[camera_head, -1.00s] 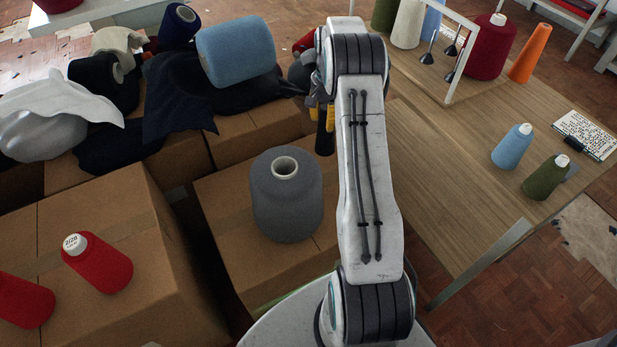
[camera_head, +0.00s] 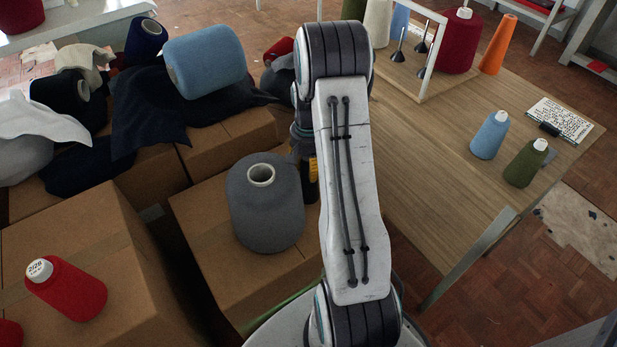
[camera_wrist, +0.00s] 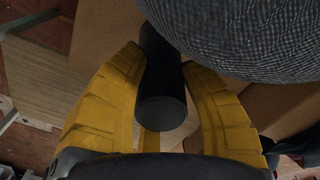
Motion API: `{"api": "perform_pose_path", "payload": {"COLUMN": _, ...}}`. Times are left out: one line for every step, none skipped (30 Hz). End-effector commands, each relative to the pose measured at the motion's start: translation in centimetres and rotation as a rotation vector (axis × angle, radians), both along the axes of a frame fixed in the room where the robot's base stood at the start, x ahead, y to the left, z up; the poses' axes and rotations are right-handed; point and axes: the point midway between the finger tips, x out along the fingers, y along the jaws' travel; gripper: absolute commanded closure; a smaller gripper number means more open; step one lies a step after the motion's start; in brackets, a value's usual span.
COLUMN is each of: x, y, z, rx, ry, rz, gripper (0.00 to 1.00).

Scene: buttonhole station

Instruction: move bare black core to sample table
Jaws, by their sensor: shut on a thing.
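The bare black core (camera_wrist: 162,88) is a plain dark cylinder. In the wrist view it sits between the yellow fingers of my gripper (camera_wrist: 160,62), which is shut on it. In the head view my arm hides most of the gripper and core; only a little yellow finger shows beside the arm, just right of the grey cone. The sample table (camera_head: 425,185) is the light wooden table at the right, and my gripper is left of it, over the box side.
A large grey yarn cone (camera_head: 265,205) stands on a cardboard box (camera_head: 215,240), close to the gripper; its side fills the top of the wrist view. A blue cone (camera_head: 489,137), a green cone (camera_head: 525,163) and a clipboard (camera_head: 561,119) occupy the table's right; its middle is clear.

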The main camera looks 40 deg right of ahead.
Motion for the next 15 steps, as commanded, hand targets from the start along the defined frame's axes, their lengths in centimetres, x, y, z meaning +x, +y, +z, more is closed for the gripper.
{"api": "perform_pose_path", "payload": {"x": 0.0, "y": 0.0, "z": 0.0, "rx": -0.001, "ry": -0.001, "rz": 0.000, "gripper": 0.83}}
{"api": "perform_pose_path", "payload": {"x": -0.1, "y": 0.0, "z": -0.1, "rx": -0.001, "ry": -0.001, "rz": 0.000, "gripper": 0.83}}
{"api": "perform_pose_path", "payload": {"x": -0.1, "y": 0.0, "z": -0.2, "rx": -0.001, "ry": -0.001, "rz": 0.000, "gripper": 0.83}}
{"api": "perform_pose_path", "payload": {"x": -0.1, "y": 0.0, "z": -0.4, "rx": -0.001, "ry": -0.001, "rz": 0.000, "gripper": 0.83}}
{"api": "perform_pose_path", "payload": {"x": -0.1, "y": 0.0, "z": -0.6, "rx": 0.000, "ry": 0.000, "rz": 0.000, "gripper": 0.83}}
{"api": "perform_pose_path", "payload": {"x": -0.1, "y": 0.0, "z": -1.0, "rx": 0.001, "ry": 0.001, "rz": 0.000, "gripper": 0.83}}
{"api": "perform_pose_path", "payload": {"x": -0.1, "y": 0.0, "z": -1.3, "rx": 0.001, "ry": 0.002, "rz": 0.000, "gripper": 0.83}}
{"api": "perform_pose_path", "payload": {"x": -0.1, "y": 0.1, "z": -1.6, "rx": 0.001, "ry": 0.002, "rz": 0.000, "gripper": 0.83}}
{"api": "perform_pose_path", "payload": {"x": -0.1, "y": 0.1, "z": -2.1, "rx": 0.001, "ry": 0.002, "rz": 0.000, "gripper": 0.83}}
{"api": "perform_pose_path", "payload": {"x": -0.1, "y": 0.1, "z": -2.5, "rx": 0.001, "ry": 0.002, "rz": 0.000, "gripper": 0.83}}
{"api": "perform_pose_path", "payload": {"x": -0.1, "y": 0.0, "z": -2.9, "rx": 0.000, "ry": 0.001, "rz": 0.000, "gripper": 0.83}}
{"api": "perform_pose_path", "payload": {"x": -0.1, "y": 0.1, "z": -3.4, "rx": 0.001, "ry": 0.002, "rz": 0.000, "gripper": 0.83}}
{"api": "perform_pose_path", "payload": {"x": -0.1, "y": 0.1, "z": -3.7, "rx": 0.001, "ry": 0.002, "rz": 0.000, "gripper": 0.83}}
{"api": "perform_pose_path", "payload": {"x": -0.1, "y": 0.0, "z": -3.9, "rx": 0.001, "ry": 0.002, "rz": 0.000, "gripper": 0.83}}
{"api": "perform_pose_path", "payload": {"x": 0.0, "y": 0.0, "z": -4.1, "rx": 0.000, "ry": 0.000, "rz": 0.000, "gripper": 0.83}}
